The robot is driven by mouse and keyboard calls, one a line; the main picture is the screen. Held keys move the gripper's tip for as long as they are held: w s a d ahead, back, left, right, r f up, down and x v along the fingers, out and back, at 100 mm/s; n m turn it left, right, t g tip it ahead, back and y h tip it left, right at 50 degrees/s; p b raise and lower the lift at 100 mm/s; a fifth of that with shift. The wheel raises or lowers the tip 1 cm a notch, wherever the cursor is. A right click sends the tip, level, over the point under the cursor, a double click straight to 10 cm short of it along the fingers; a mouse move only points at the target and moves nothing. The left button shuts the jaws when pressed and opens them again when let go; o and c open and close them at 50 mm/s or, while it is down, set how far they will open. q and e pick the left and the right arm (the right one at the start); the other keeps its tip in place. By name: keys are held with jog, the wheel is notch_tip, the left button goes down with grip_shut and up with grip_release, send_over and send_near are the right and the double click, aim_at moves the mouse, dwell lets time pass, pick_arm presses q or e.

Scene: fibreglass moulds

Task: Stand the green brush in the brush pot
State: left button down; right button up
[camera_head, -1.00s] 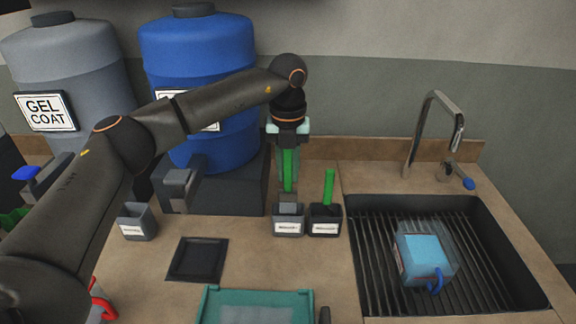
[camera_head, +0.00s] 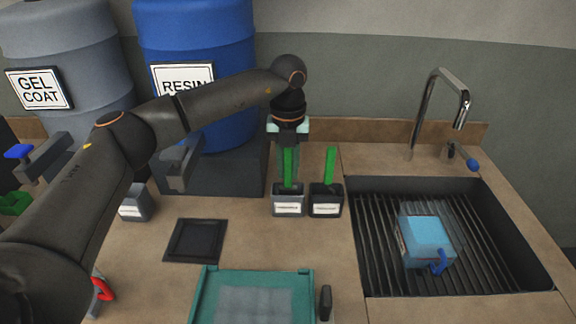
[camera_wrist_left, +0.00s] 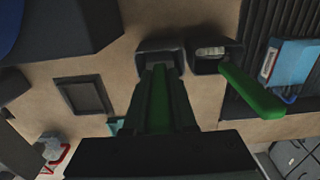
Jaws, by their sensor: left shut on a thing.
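My left gripper (camera_head: 288,146) points down above a dark grey pot (camera_head: 288,201) with a white label. It is shut on a green brush (camera_head: 288,168), held upright. The brush's lower end is hidden at or inside that pot's mouth. In the left wrist view the green handle (camera_wrist_left: 158,100) runs between the fingers towards the pot (camera_wrist_left: 160,48). A second, darker pot (camera_head: 326,201) stands just right of it with another green handle (camera_head: 330,165) upright in it. The label writing is too small to read. My right gripper is not in view.
A sink (camera_head: 525,270) with a ribbed floor holds a blue container (camera_head: 427,235) at right. Resin (camera_head: 195,25) and gel coat (camera_head: 60,50) drums stand behind. A black square plate (camera_head: 196,240), a teal tray (camera_head: 197,300) and a small grey pot (camera_head: 135,205) share the counter.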

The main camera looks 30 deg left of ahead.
pick_arm(q)
jog(key=c, duration=0.7)
grip_release()
jog(key=shift+o, duration=0.2)
notch_tip(320, 180, up, 13)
jog(key=shift+f, duration=0.2)
jog(key=shift+s+f, duration=0.1)
